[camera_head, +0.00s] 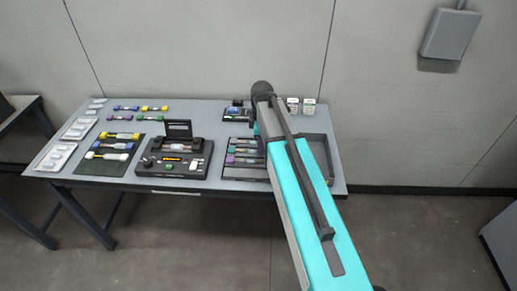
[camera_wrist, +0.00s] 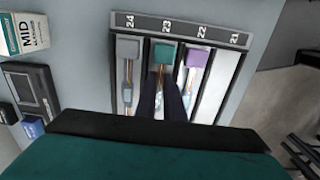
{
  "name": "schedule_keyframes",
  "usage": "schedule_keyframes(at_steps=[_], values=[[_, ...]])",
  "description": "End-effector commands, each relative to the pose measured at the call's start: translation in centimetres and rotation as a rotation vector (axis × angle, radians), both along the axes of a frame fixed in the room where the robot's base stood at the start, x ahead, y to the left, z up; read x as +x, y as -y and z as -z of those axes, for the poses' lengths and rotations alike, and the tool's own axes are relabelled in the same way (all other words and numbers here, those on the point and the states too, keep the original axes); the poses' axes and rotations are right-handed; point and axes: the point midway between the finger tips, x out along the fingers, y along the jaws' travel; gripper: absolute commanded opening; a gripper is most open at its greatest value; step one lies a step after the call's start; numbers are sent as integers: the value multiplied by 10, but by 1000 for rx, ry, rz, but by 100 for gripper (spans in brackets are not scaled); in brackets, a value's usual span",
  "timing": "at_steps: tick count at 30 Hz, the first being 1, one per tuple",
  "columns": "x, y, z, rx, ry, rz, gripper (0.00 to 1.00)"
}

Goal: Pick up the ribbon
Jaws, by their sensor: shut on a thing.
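In the wrist view, a slotted tray (camera_wrist: 185,28) has lanes numbered 24, 23, 22 and 21. A ribbon with a teal end block (camera_wrist: 165,54) lies in lane 23. My gripper (camera_wrist: 165,86) is over that lane, its dark fingers shut on the teal-ended ribbon, which still appears in its lane. A grey-ended ribbon (camera_wrist: 128,49) lies in lane 24 and a purple-ended ribbon (camera_wrist: 197,58) in lane 22. Lane 21 is empty. The fingers hide the ribbon's lower part. In the head view, my arm hides the gripper, and the tray (camera_head: 229,178) shows left of the arm.
A splicer unit (camera_head: 147,177) with a raised lid stands mid-table. Colored spool-like pieces on a dark mat (camera_head: 85,168) and white packs (camera_head: 55,156) lie left. A grey open tray (camera_head: 327,152) is right of my arm. A white-and-teal box (camera_wrist: 22,45) stands beside the slotted tray.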

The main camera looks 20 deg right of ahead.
Motion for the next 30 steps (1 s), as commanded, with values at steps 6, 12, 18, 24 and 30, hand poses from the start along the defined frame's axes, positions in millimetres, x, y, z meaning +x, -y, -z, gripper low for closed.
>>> schedule_keyframes(at_steps=[6, 12, 18, 24, 30], values=[[1, 0, -8, -1, 2, 0, 0], [1, 0, -22, 0, 2, 0, 0], [-6, -6, -34, 0, 1, -2, 0], [-27, -22, -36, 0, 1, -2, 0], [-52, -44, -38, 0, 1, -3, 0]])
